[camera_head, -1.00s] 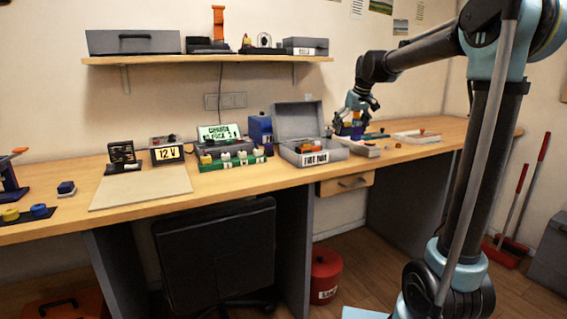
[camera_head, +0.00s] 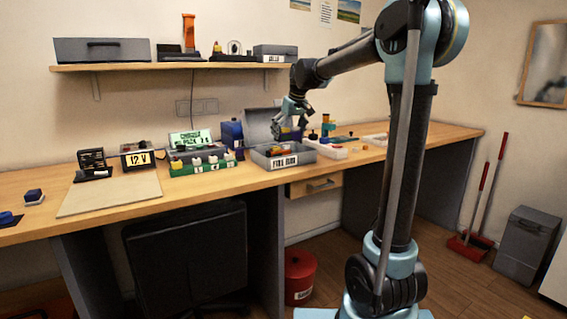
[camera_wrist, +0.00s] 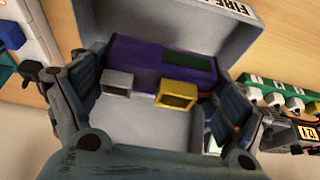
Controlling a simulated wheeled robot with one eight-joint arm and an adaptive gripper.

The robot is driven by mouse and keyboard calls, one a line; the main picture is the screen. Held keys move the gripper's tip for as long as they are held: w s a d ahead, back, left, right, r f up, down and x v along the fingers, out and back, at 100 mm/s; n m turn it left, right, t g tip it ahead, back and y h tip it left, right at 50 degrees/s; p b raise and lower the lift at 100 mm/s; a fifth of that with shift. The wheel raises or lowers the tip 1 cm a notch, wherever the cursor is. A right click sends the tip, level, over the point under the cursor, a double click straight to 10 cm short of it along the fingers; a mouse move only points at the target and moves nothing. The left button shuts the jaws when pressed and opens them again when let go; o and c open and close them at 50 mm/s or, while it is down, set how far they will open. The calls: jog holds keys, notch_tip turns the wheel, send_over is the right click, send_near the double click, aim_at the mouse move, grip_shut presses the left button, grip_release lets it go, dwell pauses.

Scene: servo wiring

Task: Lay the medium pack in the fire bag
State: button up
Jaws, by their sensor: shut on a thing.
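My gripper (camera_head: 291,120) is shut on the medium pack (camera_head: 291,135), just above the fire bag. In the wrist view the pack (camera_wrist: 135,50) is a purple block with a dark green patch, a silver connector and a yellow one, between my two fingers (camera_wrist: 155,92). The fire bag (camera_head: 282,163) is a grey open box labelled on its front, with its lid raised at the back. Its grey wall also shows beneath the pack in the wrist view (camera_wrist: 220,33). An orange and red thing (camera_head: 278,151) shows inside the bag; the pack hides part of the inside.
A green strip with several white-topped plugs (camera_head: 203,166) and a blue device (camera_head: 231,134) stand left of the bag. A white tray with small parts (camera_head: 328,152) lies to its right. A shelf (camera_head: 165,66) runs above.

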notch_tip(320, 180, down, 10)
jog(key=shift+r, duration=0.15)
dwell(0.4)
jog(key=o, duration=1.3)
